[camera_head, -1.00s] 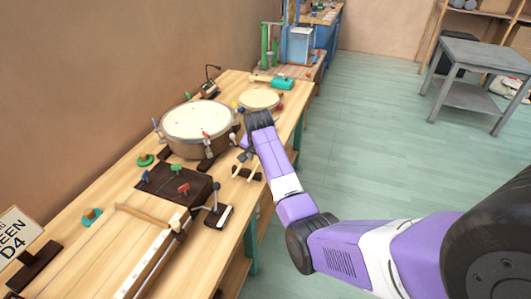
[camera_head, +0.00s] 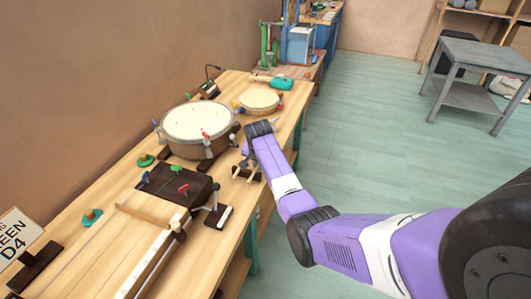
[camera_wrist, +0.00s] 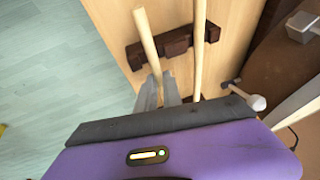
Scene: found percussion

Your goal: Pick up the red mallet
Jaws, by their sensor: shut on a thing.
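In the wrist view my gripper (camera_wrist: 158,92) has its two grey fingers closed about the lower part of a pale wooden mallet handle (camera_wrist: 146,35). The handle passes over a dark wooden rack (camera_wrist: 175,46), and I cannot tell whether it still touches it. A second pale handle (camera_wrist: 199,45) lies to its right, apart from the fingers. No mallet head shows there, so the held mallet's colour is hidden. In the head view my gripper (camera_head: 243,163) is low beside the rack (camera_head: 246,173) at the bench's right edge.
The bench (camera_head: 110,190) holds a large drum (camera_head: 198,121), a smaller drum (camera_head: 259,100), a dark block with coloured pieces (camera_head: 160,187) and a long stringed board (camera_head: 153,262). A small stand (camera_head: 218,216) is near the rack. Open floor (camera_head: 370,130) lies to the right.

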